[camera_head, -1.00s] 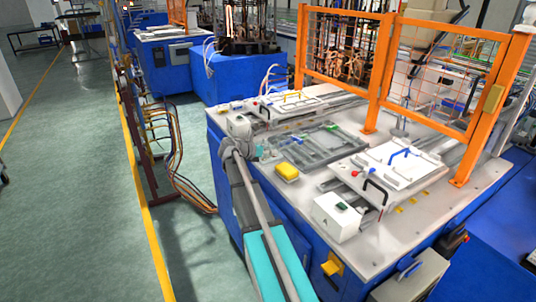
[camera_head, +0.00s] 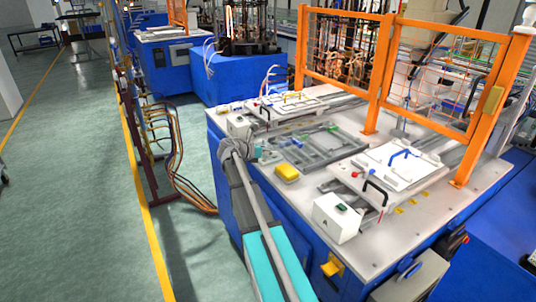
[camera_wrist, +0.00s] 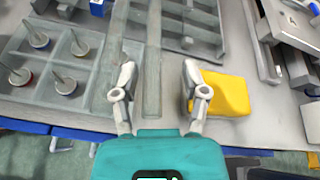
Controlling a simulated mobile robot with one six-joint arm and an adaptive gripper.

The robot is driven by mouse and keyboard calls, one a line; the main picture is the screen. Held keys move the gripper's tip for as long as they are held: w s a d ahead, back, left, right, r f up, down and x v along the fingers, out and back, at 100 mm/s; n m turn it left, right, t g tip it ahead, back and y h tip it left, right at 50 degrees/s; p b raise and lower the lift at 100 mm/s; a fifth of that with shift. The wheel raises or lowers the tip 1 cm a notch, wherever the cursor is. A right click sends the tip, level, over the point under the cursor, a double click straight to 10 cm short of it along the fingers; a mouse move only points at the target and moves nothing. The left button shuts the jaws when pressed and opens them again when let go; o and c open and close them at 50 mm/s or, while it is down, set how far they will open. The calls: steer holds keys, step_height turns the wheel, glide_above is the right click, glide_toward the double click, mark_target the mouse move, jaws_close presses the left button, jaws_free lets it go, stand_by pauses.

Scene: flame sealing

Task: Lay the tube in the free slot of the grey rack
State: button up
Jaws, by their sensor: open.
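My gripper (camera_wrist: 157,76) is open, with one finger on each side of a long narrow grey-green strip (camera_wrist: 152,62). The strip looks like the tube, but I cannot tell for certain, nor whether the fingers touch it. The grey rack (camera_head: 350,150) lies flat on the white worktop, and its dividers show at the top of the wrist view (camera_wrist: 183,14). I cannot make out which slot is free. In the head view my gripper (camera_head: 256,150) is small, at the front left edge of the worktop, left of the rack.
A yellow block (camera_wrist: 222,94) sits close to the right finger. On the left is a grey compartment tray (camera_wrist: 52,50) with several round pegged pieces. A white box (camera_head: 337,217) stands at the worktop's front. Orange mesh guards (camera_head: 372,62) close off the back.

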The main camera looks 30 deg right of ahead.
steer(key=p+v, duration=0.4)
steer(key=v, duration=0.7)
steer(key=shift+a, duration=0.25)
steer(key=shift+r, duration=0.15)
steer(key=s+a+f+m+y, duration=0.4)
steer(key=s+a+m, duration=0.3)
steer(key=a, duration=0.2)
steer(key=s+a+f+m+y, duration=0.4)
steer(key=s+a+m+y, duration=0.1)
steer(key=s+a+m, duration=0.2)
steer(key=s+a+f+m+y, duration=0.4)
steer(key=s+a+m, duration=0.3)
steer(key=a, duration=0.3)
steer(key=shift+s+a+t+y, duration=0.35)
steer(key=shift+s+t+y, duration=0.05)
steer(key=shift+s, duration=0.35)
